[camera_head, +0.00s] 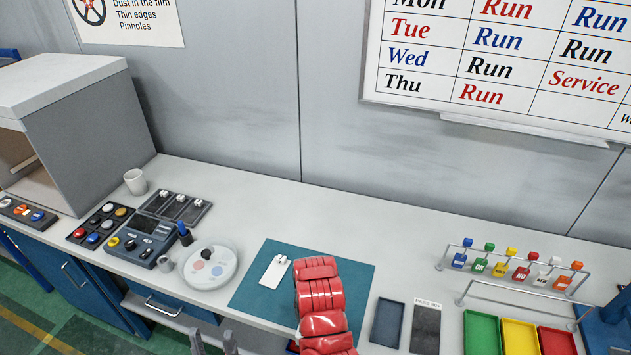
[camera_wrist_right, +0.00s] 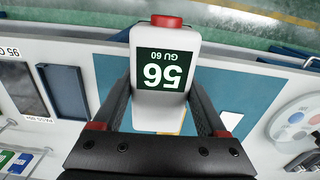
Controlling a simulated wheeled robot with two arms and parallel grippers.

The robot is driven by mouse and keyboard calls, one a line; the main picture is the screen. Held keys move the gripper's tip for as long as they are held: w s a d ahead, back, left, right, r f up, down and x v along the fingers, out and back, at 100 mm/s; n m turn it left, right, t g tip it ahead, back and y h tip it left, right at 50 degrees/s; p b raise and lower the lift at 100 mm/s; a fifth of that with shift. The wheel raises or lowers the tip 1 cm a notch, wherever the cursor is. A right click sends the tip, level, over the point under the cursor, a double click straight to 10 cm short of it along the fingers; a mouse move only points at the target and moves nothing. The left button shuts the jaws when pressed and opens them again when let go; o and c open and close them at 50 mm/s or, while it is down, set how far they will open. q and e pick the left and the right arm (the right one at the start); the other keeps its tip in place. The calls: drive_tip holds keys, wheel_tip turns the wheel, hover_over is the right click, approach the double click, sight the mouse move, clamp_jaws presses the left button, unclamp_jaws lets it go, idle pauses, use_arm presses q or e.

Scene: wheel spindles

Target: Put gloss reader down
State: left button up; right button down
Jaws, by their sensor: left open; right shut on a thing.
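The gloss reader (camera_wrist_right: 142,37) is a white block with a red button on top and a dark green display reading 56 GU 60. My right gripper (camera_wrist_right: 160,82) is shut on its sides in the right wrist view. It is over the teal mat (camera_wrist_right: 243,95); I cannot tell whether it touches the mat. In the head view the mat (camera_head: 253,290) lies on the counter, and a red segmented shape covers its right part; the reader is not visible there. My left gripper (camera_head: 212,342) is open and empty at the bottom edge, its two grey fingers apart.
A dark blue tray (camera_head: 388,322), a dark panel (camera_head: 425,327) and coloured trays (camera_head: 519,337) are to the right.

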drive_tip(key=w+d+r+n+b, duration=0.1)
drive_tip(key=w+r+b, duration=0.1)
drive_tip(key=w+b, duration=0.3)
drive_tip(key=w+d+r+n+b, duration=0.2)
drive_tip(key=w+b, duration=0.1)
drive_tip(key=w, duration=0.4)
drive_tip(key=w+d+r+b, duration=0.1)
drive_tip(key=d+r+b, duration=0.1)
drive_tip(key=d+b, duration=0.2)
drive_tip(key=w+d+r+b, duration=0.1)
drive_tip(key=d+b, duration=0.4)
drive_tip(key=d, duration=0.5)
drive_tip(key=shift+d+r, duration=0.2)
drive_tip(key=shift+r, duration=0.2)
